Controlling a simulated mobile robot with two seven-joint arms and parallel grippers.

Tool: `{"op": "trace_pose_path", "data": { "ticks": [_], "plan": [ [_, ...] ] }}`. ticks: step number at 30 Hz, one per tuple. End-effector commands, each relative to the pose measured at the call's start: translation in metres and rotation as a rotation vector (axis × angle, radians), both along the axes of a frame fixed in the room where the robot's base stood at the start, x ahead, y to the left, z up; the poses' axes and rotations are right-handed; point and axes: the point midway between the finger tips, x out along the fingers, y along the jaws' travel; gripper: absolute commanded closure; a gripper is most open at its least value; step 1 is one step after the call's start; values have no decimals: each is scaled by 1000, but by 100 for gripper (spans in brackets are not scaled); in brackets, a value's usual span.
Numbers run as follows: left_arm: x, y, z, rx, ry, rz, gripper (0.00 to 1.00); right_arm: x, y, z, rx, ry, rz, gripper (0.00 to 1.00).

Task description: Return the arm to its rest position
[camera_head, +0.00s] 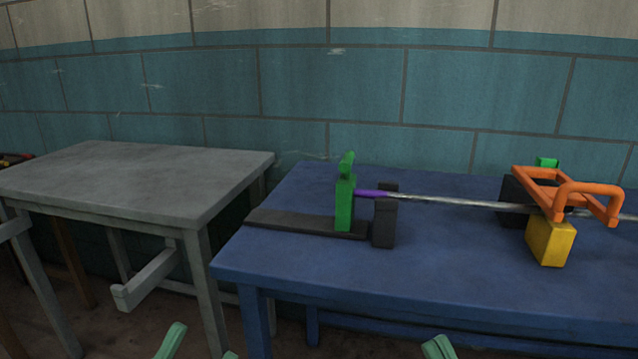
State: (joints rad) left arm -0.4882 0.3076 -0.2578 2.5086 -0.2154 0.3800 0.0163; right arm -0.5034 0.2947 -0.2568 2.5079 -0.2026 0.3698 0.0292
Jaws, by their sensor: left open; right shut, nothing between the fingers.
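My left gripper (201,349) is at the bottom edge, left of centre, with only its pale green fingertips showing. The fingertips are apart, with nothing between them. My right gripper (438,347) is at the bottom edge, right of centre, in front of the blue table. Only its pale green tip shows; it is shut and empty. The rest of both grippers and both arms is out of view. A metal rod (450,201) with a purple end (371,194) lies level above the blue table (310,270). Neither gripper touches the rod.
A green post (345,203) and a dark block (384,220) stand by the rod's left end. An orange frame (590,187) and yellow block (550,241) are at the right. A grey table (130,180) stands left. The blue table's front is clear.

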Motion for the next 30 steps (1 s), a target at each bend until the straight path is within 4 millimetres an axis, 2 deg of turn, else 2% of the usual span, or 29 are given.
{"op": "trace_pose_path", "data": {
  "ticks": [1,3,10,16,23,30],
  "plan": [
    [9,1,11,3,51,13,45,8,0,14,-19,30,-16,100],
    [19,3,11,6,113,29,45,18,-1,14,-28,86,-30,100],
    [50,11,3,21,348,85,45,48,-9,7,-47,317,-84,100],
    [67,21,-13,36,598,141,45,64,-19,-9,-64,567,-135,100],
    [64,33,-39,52,892,197,45,62,-31,-35,-80,859,-185,100],
    [35,44,-63,68,1199,245,45,33,-42,-58,-97,1167,-230,100]
  ]
}}
